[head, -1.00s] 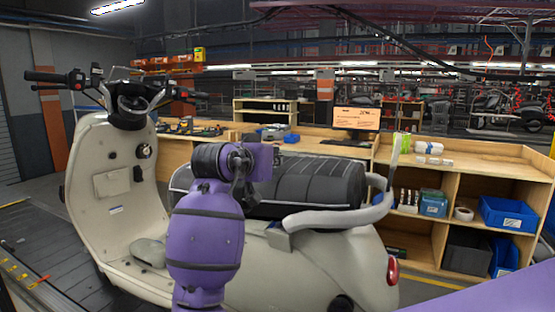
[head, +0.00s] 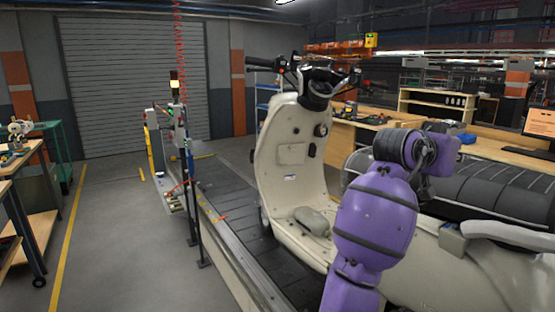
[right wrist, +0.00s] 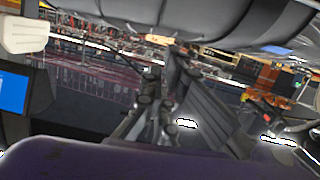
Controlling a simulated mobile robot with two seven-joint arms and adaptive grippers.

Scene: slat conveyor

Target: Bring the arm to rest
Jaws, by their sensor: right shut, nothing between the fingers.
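My right arm (head: 374,225), purple with dark bands, stands raised in front of the cream scooter in the head view. Its wrist is bent beside the front end of the dark seat. My right gripper (right wrist: 172,78) shows as dark linked fingers in the right wrist view, shut and empty. In the head view the wrist and forearm largely hide the fingertips. The left gripper is not in view.
The cream scooter (head: 285,152) stands upright on the slat conveyor (head: 228,199), close behind my arm. Its seat (head: 480,202) is near my wrist. A wooden workbench (head: 499,151) is behind.

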